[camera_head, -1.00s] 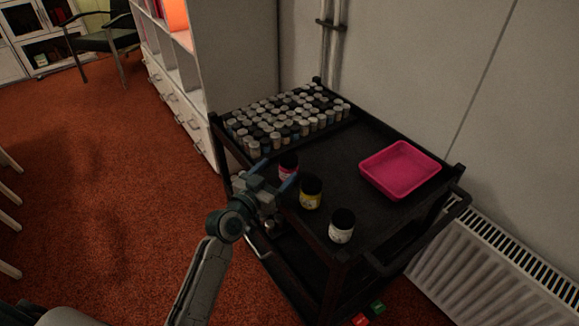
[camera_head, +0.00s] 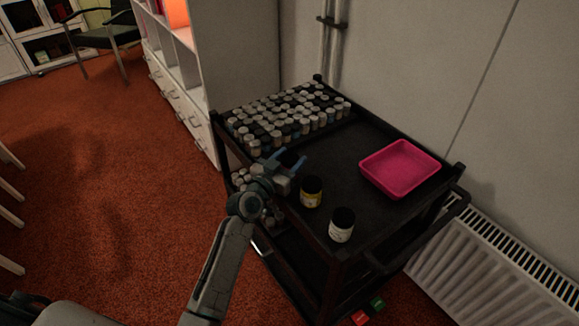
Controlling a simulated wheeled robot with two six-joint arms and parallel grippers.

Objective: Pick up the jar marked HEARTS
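Three dark-lidded jars stand in a row on the black cart's top (camera_head: 335,160). The rearmost jar (camera_head: 291,157), with a pink label earlier, now shows mostly its dark lid; my gripper hides its front. The middle jar (camera_head: 311,192) has a yellow label, and the front jar (camera_head: 341,226) a white one. I cannot read any label, so I cannot tell which is marked HEARTS. My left gripper (camera_head: 287,159) is open, its blue-tipped fingers on either side of the rearmost jar. Whether they touch it is unclear. My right gripper is out of view.
Many small lidded jars (camera_head: 290,112) fill a rack at the cart's back left. A pink tray (camera_head: 400,168) lies at the right of the cart top. A radiator (camera_head: 500,260) and wall stand at the right, white shelving behind. Orange carpet lies open at the left.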

